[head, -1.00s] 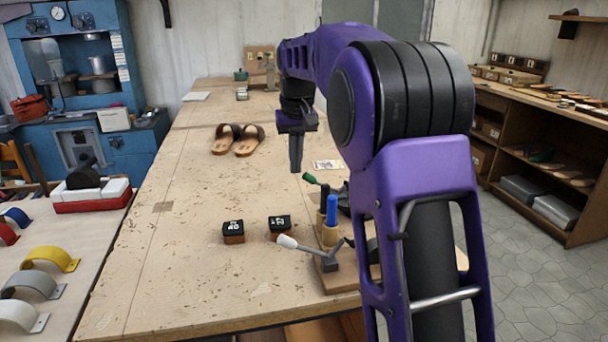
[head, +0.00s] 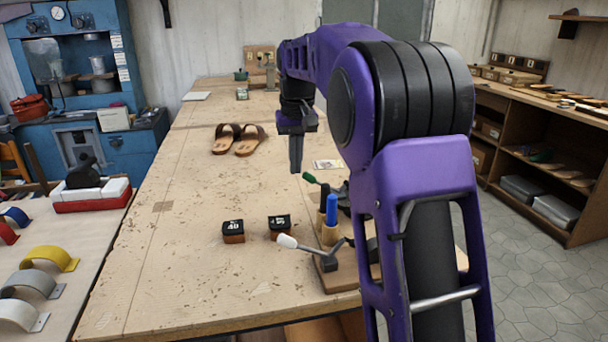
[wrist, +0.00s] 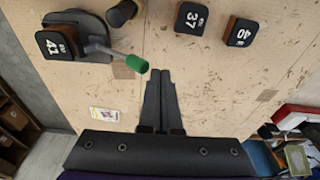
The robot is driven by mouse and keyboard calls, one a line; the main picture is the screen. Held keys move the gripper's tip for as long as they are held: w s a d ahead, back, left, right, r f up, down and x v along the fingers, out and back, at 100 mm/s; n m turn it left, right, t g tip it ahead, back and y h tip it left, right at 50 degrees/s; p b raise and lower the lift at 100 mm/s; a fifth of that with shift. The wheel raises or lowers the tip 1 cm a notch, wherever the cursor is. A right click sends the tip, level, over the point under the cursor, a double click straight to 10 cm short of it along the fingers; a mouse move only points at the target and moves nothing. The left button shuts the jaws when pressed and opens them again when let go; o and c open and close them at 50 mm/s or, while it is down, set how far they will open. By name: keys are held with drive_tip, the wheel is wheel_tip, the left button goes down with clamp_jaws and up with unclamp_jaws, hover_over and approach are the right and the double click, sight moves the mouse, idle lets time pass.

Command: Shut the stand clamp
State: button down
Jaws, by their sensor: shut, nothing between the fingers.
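A dark clamp with a green-tipped lever (head: 310,179) stands on the bench, partly hidden behind my arm in the head view. In the wrist view the green grip (wrist: 137,64) points toward my fingertips, and the dark clamp body (wrist: 84,22) is at the upper left, with a black-topped block marked 41 (wrist: 55,43) at it. My gripper (head: 296,170) points down, shut and empty. In the wrist view its fingertips (wrist: 160,74) are just right of the green grip; I cannot tell whether they touch. A second lever with a white tip (head: 287,241) stands nearer, on a wooden base.
Blocks marked 40 (head: 233,232) and 37 (head: 279,228) sit left of the white-tipped lever. A blue-handled tool (head: 331,209) stands upright beside it. A pair of sandals (head: 238,139) lies farther back. The bench's left middle is clear.

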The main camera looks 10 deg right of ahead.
wheel_tip(320, 180, down, 4)
drive_tip(key=shift+f+b, duration=0.2)
drive_tip(key=shift+b, duration=0.85)
drive_tip(key=shift+d+r, duration=0.1)
drive_tip(key=shift+d, duration=0.05)
